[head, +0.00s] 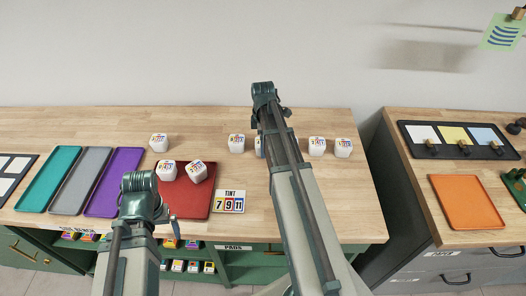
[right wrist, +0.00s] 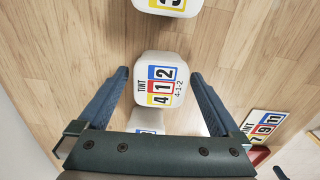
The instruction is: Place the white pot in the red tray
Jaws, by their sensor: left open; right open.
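The red tray (head: 205,206) lies on the wooden bench in the head view, left of centre. Two white pots with coloured tint labels stand on it, one at left (head: 166,171) and one at right (head: 197,172). More white pots stand behind and to the right of it. In the right wrist view my right gripper (right wrist: 168,108) is open, its fingers on either side of a white pot marked 4-1-2 (right wrist: 148,72), with gaps at both sides. My right arm hides its gripper in the head view. My left gripper (head: 172,226) is open and empty near the tray's front, partly hidden.
A tint card reading 7 9 11 (head: 229,201) stands right of the red tray. Purple (head: 113,182), grey (head: 80,180) and teal (head: 48,180) trays lie to its left. An orange tray (head: 468,201) lies on the separate right bench.

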